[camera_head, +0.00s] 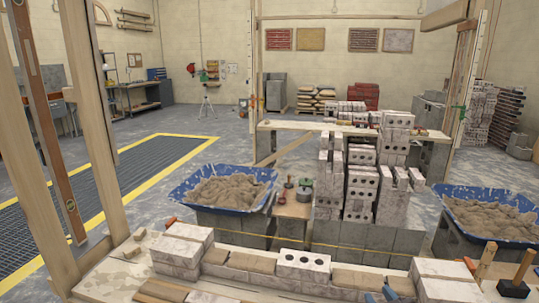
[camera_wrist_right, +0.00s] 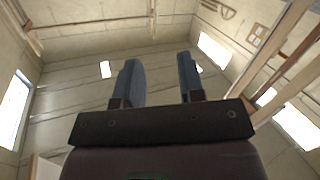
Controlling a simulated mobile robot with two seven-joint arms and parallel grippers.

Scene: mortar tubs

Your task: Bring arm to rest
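My right gripper (camera_wrist_right: 160,80) shows in the right wrist view with two blue-grey fingers apart and nothing between them. They point up toward the ceiling and upper walls. In the head view, the blue fingertips of my right gripper (camera_head: 380,296) show at the bottom edge, in front of the near brick wall; the rest is cut off. My left gripper is not in view.
A low brick wall with a holed brick (camera_head: 303,266) runs along the front. Blue mortar tubs stand left (camera_head: 183,198) and right (camera_head: 448,190) on blocks. Stacked holed bricks (camera_head: 360,192) stand between. A hammer (camera_head: 515,287) is at lower right. Wooden posts (camera_head: 92,120) rise left.

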